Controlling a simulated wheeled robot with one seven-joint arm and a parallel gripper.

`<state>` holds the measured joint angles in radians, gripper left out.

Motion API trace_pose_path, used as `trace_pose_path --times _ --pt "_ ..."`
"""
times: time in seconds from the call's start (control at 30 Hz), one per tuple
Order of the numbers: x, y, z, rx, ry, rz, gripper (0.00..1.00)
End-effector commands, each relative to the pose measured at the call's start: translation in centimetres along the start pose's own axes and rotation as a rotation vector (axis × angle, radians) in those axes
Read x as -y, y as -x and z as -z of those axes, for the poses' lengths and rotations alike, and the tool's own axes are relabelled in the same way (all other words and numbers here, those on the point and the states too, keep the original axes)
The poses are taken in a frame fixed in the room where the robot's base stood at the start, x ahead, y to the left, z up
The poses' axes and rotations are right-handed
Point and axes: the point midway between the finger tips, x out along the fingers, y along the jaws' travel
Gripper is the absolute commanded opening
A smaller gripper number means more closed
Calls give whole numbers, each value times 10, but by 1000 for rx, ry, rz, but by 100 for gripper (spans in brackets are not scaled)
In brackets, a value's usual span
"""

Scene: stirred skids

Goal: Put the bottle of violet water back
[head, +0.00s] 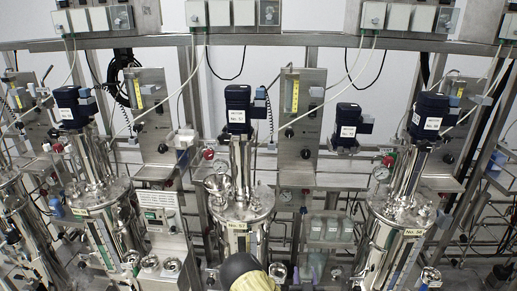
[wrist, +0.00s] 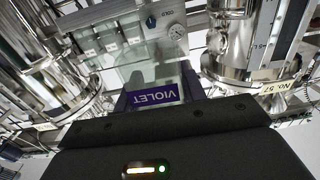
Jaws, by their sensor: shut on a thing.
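The bottle of violet water (wrist: 160,98) shows in the wrist view as a clear body with a violet label reading VIOLET, upside down in the picture. My gripper (wrist: 157,86) is shut on it, with a dark finger at either side. In the head view, my arm (head: 243,270) reaches in at bottom centre, in front of the tank No. 57 (head: 238,205).
Tank No. 58 (head: 400,215) stands at right and another steel tank (head: 100,215) at left, with pipes and fittings. Tank walls flank the bottle closely.

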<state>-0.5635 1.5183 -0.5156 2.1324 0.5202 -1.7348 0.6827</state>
Motion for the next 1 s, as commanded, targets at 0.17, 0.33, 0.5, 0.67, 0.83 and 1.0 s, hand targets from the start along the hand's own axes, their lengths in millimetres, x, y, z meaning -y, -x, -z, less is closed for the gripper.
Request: trace_pose_path --times 0.17,0.33,0.5,0.67,0.83,1.0 --pt "2 -2 12 6 3 51 14" --pt "3 -3 10 7 1 62 14" --pt "3 -3 10 7 1 60 14" --pt "4 6 4 13 0 60 14" --pt "3 42 -14 22 -2 56 14" --pt "-1 78 -22 14 2 59 14"
